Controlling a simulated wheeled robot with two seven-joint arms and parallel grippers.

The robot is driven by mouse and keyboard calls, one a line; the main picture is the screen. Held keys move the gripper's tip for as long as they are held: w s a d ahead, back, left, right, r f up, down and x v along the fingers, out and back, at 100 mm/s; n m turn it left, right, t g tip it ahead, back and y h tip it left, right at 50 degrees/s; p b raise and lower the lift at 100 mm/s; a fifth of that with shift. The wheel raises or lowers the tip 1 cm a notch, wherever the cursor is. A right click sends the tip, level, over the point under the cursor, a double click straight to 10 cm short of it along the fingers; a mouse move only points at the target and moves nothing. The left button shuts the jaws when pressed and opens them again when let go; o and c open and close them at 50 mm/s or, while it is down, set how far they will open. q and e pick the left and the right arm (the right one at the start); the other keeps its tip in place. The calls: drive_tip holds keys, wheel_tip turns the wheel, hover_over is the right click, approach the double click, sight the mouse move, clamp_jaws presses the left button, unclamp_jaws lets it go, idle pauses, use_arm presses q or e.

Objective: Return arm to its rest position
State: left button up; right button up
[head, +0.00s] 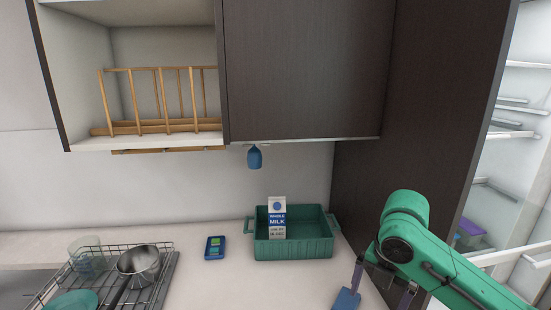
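My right arm (435,255) is green and comes in from the lower right, over the right end of the counter. Its gripper (376,298) points down at the bottom edge of the picture. Its two fingers stand apart, with nothing seen between them; the right fingertip is partly cut off. A flat blue piece (346,299) shows at the left finger's lower end; I cannot tell whether it is a finger pad or a separate thing. My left arm and gripper are out of view.
A green crate (305,247) holds a milk carton (277,217) left of my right arm. A small blue device (215,247), a rack (160,285) with a pot (138,262) and a glass (87,257) lie further left. A dark tall panel (425,110) and open fridge (510,130) stand right.

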drive_tip(key=s+a+f+m+t+y, duration=0.25)
drive_tip(key=a+f+m, duration=0.55)
drive_tip(key=f+m, duration=0.45)
drive_tip(key=s+d+f+m+h, duration=0.3)
drive_tip(key=s+d+f+m, duration=0.4)
drive_tip(key=s+d+m, duration=0.5)
wheel_tip(320, 180, down, 32)
drive_tip(key=s+a+m+g+b, duration=0.1)
drive_tip(key=s+b, duration=0.2)
drive_tip(key=b, duration=0.3)
use_arm(q)
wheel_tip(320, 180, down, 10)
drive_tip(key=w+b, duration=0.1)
drive_tip(key=b, duration=0.3)
use_arm(e)
drive_tip(key=s+d+f+g, duration=0.1)
drive_tip(key=s+d+f, duration=0.1)
drive_tip(key=s+f, duration=1.3)
drive_tip(key=shift+d+f, duration=0.2)
drive_tip(key=shift+f, duration=0.15)
